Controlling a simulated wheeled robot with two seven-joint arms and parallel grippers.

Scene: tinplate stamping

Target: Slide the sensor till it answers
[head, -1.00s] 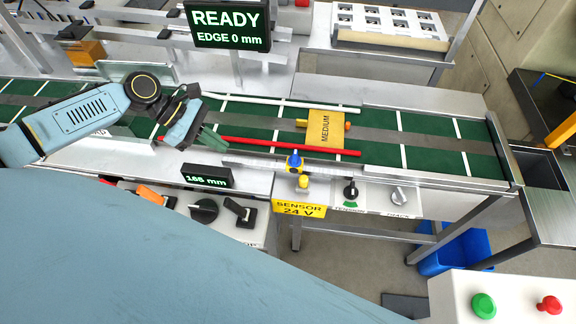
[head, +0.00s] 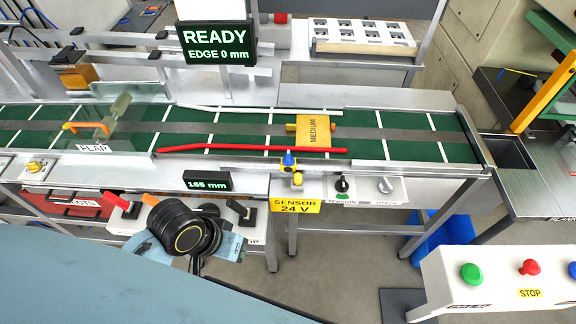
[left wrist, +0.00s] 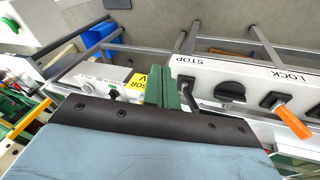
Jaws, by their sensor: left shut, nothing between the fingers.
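The sensor (head: 288,158), blue on top with a yellow body, sits at the conveyor's front rail, above the yellow "SENSOR 24 V" label (head: 296,206). A small yellow knob (head: 297,179) is just below it. A display (head: 207,182) to its left reads 165 mm; the big display (head: 216,44) reads READY, EDGE 0 mm. My left arm's wrist is below and left of the sensor, over the front switch panel; its fingers are hidden in the head view. In the left wrist view the left gripper (left wrist: 162,88) is shut and empty. My right gripper is not in view.
A yellow MEDIUM plate (head: 313,130) lies on the green belt (head: 365,148) behind the sensor. Red (head: 250,149) and white (head: 235,109) guide bars run along it. A clear flap (head: 95,122) stands at left. A button box (head: 497,285) is at front right.

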